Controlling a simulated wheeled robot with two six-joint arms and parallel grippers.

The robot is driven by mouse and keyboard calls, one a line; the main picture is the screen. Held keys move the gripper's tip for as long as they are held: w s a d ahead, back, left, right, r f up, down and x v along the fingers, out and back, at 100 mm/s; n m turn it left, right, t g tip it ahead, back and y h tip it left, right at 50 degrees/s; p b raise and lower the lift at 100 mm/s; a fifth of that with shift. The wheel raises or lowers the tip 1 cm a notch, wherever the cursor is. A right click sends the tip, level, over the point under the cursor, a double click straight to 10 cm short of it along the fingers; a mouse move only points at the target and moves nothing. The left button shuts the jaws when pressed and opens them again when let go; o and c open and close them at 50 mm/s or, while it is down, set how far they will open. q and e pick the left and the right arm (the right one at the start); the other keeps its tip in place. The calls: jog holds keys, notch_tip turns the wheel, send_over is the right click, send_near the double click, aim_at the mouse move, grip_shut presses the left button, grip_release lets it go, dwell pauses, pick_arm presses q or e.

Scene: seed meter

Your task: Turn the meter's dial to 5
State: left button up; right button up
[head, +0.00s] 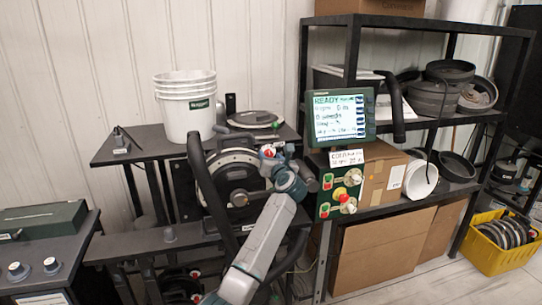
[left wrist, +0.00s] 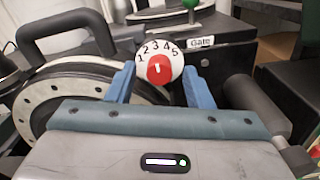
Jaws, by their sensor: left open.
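The meter's dial (left wrist: 150,48) is a round white face with the numbers 1 to 5 along its upper edge. A red knob (left wrist: 160,72) with a white pointer mark sits at its middle, and the mark points up, about toward 3. The dial also shows small in the head view (head: 267,151), on the meter (head: 237,180) with its big dark disc. My left gripper (left wrist: 158,68) is open. Its blue fingers stand on either side of the red knob, and I cannot tell if they touch it. It shows in the head view (head: 276,163). My right gripper is not in view.
A label reading Gate (left wrist: 201,41) is on the dark housing right of the dial. A white bucket stack (head: 186,105) stands on the shelf left of the meter. A screen (head: 340,117) and a button panel (head: 341,196) stand to the right.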

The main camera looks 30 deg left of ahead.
pick_arm(q)
jog(key=shift+a, duration=0.1)
jog(key=c, duration=1)
jog(key=shift+r+m+p, duration=0.15)
jog(key=shift+m+p, duration=0.35)
jog(key=shift+p, duration=0.25)
jog(key=m+p, duration=0.8)
jog(key=p, duration=0.2)
jog(key=shift+r, duration=0.1)
jog(key=shift+f+m+p, duration=0.2)
jog(key=shift+m+p, duration=1.05)
jog(key=shift+m, duration=0.25)
